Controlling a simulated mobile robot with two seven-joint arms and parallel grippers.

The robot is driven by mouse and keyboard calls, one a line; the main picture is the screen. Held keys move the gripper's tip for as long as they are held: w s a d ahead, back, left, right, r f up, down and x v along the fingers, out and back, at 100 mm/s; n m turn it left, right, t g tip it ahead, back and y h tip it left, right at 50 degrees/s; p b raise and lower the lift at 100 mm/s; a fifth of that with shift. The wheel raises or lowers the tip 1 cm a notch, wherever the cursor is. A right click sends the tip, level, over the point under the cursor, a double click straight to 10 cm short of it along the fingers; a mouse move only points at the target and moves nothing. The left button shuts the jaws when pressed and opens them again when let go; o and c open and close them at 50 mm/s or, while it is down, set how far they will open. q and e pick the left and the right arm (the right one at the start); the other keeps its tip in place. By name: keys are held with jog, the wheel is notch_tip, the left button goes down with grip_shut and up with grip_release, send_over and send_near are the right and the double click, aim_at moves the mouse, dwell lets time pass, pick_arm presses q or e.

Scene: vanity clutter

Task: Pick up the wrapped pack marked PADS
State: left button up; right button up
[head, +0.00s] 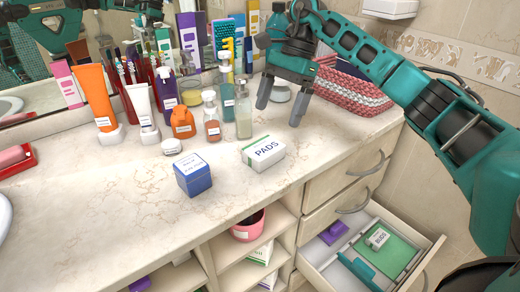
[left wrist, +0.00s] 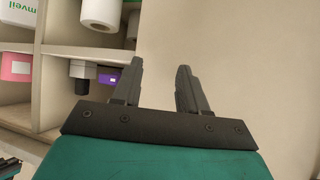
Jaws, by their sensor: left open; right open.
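The wrapped pack marked PADS (head: 263,152) is a white box with a green edge, lying flat on the marble counter right of the blue box. My right gripper (head: 281,108) is open and empty, fingers pointing down, above and behind the pack and apart from it. My left gripper shows only in the left wrist view (left wrist: 160,82). It is open with nothing between its fingers, in front of a plain panel beside shelves. The pack is not visible in that view.
A blue box (head: 193,175) stands left of the pack. Clear pump bottles (head: 243,110) stand close behind it. A woven basket (head: 350,88) sits behind my right gripper. An open drawer (head: 365,250) juts out below right. The counter's front left is clear.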

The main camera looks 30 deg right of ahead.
aim_at(264, 147)
jog(key=x, duration=0.4)
jog(key=shift+a+f, duration=0.2)
jog(key=shift+f, duration=0.15)
jog(key=x, duration=0.4)
jog(key=shift+s+a, duration=0.15)
jog(key=shift+a, duration=0.2)
jog(key=shift+a+f, duration=0.2)
jog(key=shift+f, duration=0.25)
jog(key=c, duration=1.1)
pick_arm(q)
jog(key=shift+s, duration=0.15)
pick_arm(e)
jog(key=shift+r, duration=0.15)
